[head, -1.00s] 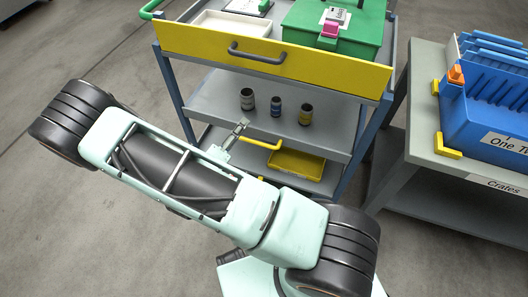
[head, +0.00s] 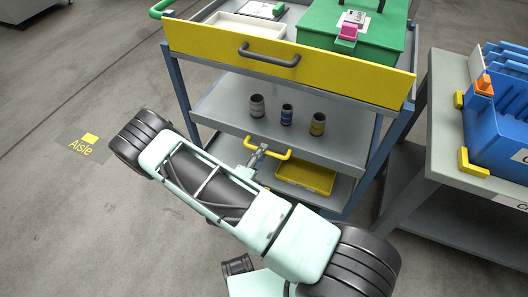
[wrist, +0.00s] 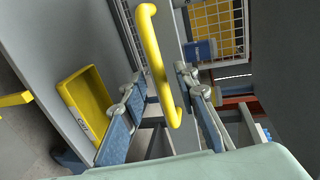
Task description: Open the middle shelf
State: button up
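The middle shelf (head: 225,108) is a grey board of the cart, below the yellow-fronted top level, with three small cans on it. A yellow bar handle (head: 270,148) is at its front edge. The handle also shows large in the wrist view (wrist: 151,45). My gripper (head: 256,157) is at the left part of the handle. In the wrist view my gripper (wrist: 165,108) is open, with one finger on each side of the bar's lower end. I cannot tell whether either finger touches it.
The cans (head: 287,115) stand upright. A yellow tray (head: 306,175) lies on the lower shelf. The top yellow panel (head: 335,75) has a dark handle (head: 269,55). A grey table (head: 445,125) with a blue crate (head: 495,135) stands close at right. Floor at left is clear.

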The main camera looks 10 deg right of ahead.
jog(key=shift+x, duration=1.2)
grip_shut()
